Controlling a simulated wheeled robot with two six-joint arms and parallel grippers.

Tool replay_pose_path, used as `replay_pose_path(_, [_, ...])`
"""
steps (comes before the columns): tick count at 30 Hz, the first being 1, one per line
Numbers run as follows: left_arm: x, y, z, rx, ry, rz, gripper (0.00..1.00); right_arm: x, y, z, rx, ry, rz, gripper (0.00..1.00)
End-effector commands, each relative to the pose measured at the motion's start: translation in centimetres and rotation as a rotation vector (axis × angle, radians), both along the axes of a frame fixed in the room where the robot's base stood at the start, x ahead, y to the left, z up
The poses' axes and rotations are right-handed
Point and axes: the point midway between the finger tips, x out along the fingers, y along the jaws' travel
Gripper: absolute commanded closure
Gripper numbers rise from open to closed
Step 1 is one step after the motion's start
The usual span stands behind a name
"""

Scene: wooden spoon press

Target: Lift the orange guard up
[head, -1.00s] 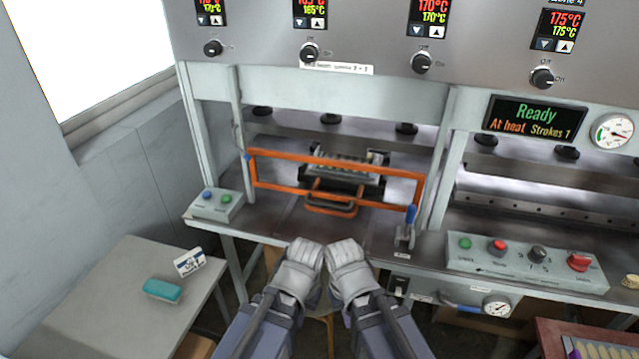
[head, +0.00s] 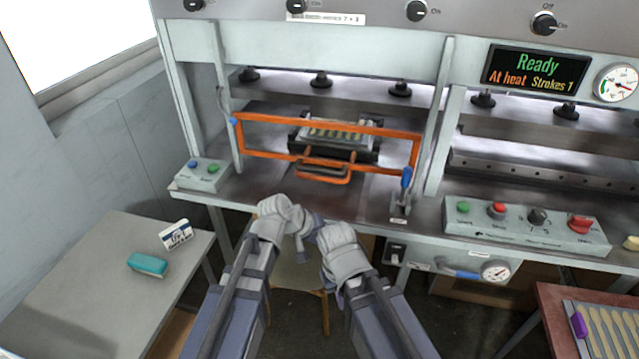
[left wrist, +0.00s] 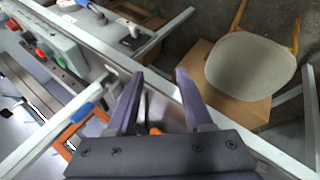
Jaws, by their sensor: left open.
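The orange guard (head: 270,118) is a rectangular frame with a loop handle (head: 325,178) at its lower middle. It stands lowered across the front of the left press opening in the head view. Part of it shows at the lower left of the left wrist view (left wrist: 72,136). My left gripper (head: 305,236) is in front of and below the guard, apart from it. Its two fingers are spread and empty in the left wrist view (left wrist: 160,88). My right gripper (head: 340,240) is beside it on the right; its fingers are mostly hidden by the wrist.
Behind the guard lies a mould (head: 345,134). A blue-handled lever clamp (head: 406,182) stands right of the guard, and a button box (head: 203,174) left. A control panel (head: 525,228) is farther right. A stool (head: 300,282) is below. A side table (head: 100,290) holds a teal block.

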Motion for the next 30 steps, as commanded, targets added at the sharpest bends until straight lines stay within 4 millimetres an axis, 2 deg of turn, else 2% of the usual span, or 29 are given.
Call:
replay_pose_path(1, [3.5, 0.0, -1.0, -0.118, -0.029, 0.091, 0.48, 0.0, 0.0, -2.8, 0.0, 0.0, 0.0, 1.0])
replay_pose_path(3, [7.3, 0.3, 0.1, -0.286, -0.064, 0.216, 0.48, 0.0, 0.0, -4.3, 0.0, 0.0, 0.0, 1.0])
replay_pose_path(6, [11.8, 2.0, 1.7, -0.491, -0.1, 0.379, 0.48, 0.0, 0.0, -6.2, 0.0, 0.0, 0.0, 1.0])
replay_pose_path(10, [15.8, 4.7, 3.4, -0.685, -0.124, 0.54, 0.48, 0.0, 0.0, -7.6, 0.0, 0.0, 0.0, 1.0])
replay_pose_path(13, [17.3, 6.3, 4.2, -0.77, -0.133, 0.613, 0.48, 0.0, 0.0, -8.2, 0.0, 0.0, 0.0, 1.0])
replay_pose_path(18, [18.0, 7.2, 4.9, -0.819, -0.135, 0.653, 0.48, 0.0, 0.0, -8.2, 0.0, 0.0, 0.0, 1.0])
replay_pose_path(25, [18.6, 6.7, 4.7, -0.816, -0.135, 0.65, 0.48, 0.0, 0.0, -8.4, 0.0, 0.0, 0.0, 1.0])
replay_pose_path(30, [20.2, 5.6, 4.3, -0.815, -0.135, 0.65, 0.48, 0.0, 0.0, -8.8, 0.0, 0.0, 0.0, 1.0])
